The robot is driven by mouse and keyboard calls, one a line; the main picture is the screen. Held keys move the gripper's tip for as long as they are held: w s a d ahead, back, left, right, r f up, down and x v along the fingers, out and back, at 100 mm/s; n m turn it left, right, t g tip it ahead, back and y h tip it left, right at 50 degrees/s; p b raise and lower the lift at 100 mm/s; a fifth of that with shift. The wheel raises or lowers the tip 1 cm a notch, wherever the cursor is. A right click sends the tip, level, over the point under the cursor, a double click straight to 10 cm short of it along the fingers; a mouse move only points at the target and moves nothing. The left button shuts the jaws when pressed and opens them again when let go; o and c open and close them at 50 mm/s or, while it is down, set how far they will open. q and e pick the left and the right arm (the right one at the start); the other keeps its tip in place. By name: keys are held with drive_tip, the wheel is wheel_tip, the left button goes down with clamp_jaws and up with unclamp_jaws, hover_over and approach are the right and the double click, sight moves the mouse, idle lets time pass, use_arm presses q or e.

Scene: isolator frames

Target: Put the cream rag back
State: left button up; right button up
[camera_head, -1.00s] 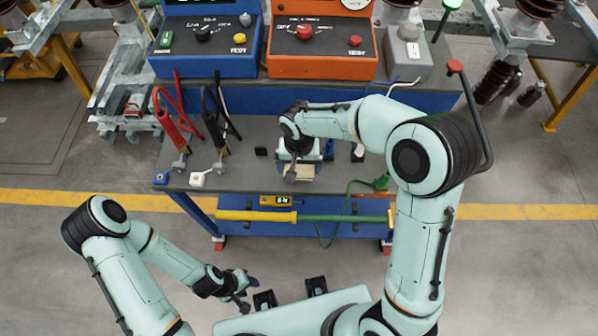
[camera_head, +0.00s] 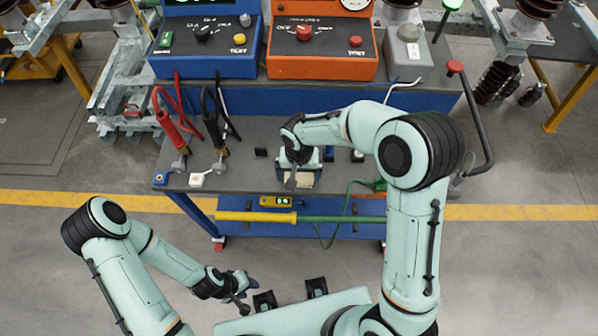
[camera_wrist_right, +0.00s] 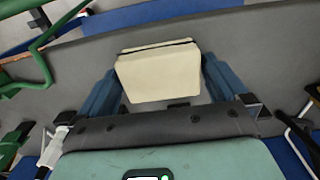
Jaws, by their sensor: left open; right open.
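The cream rag (camera_head: 299,181) lies folded as a flat block on the grey cart top, close to its front edge. In the right wrist view the rag (camera_wrist_right: 158,76) sits between the two blue fingers. My right gripper (camera_head: 299,168) is over the rag, open, with a finger on either side of it; the head view hides much of the rag behind the hand. Small gaps show beside the fingers, and I cannot tell whether either touches it. My left gripper (camera_head: 247,282) is open and empty, low in front of the cart, far from the rag.
The cart top (camera_head: 240,155) holds red clamps (camera_head: 170,128) and black clamps (camera_head: 212,130) at left. Blue (camera_head: 205,50) and orange (camera_head: 320,52) testers stand behind. A yellow meter (camera_head: 277,201) and a yellow-green rod (camera_head: 330,218) are on the lower shelf. A green cable hangs at right.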

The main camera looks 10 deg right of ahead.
sight(299, 175)
wheel_tip(299, 175, up, 12)
drive_tip(key=shift+p, duration=0.4)
drive_tip(key=shift+s+f, duration=0.15)
drive_tip(key=shift+f, duration=0.05)
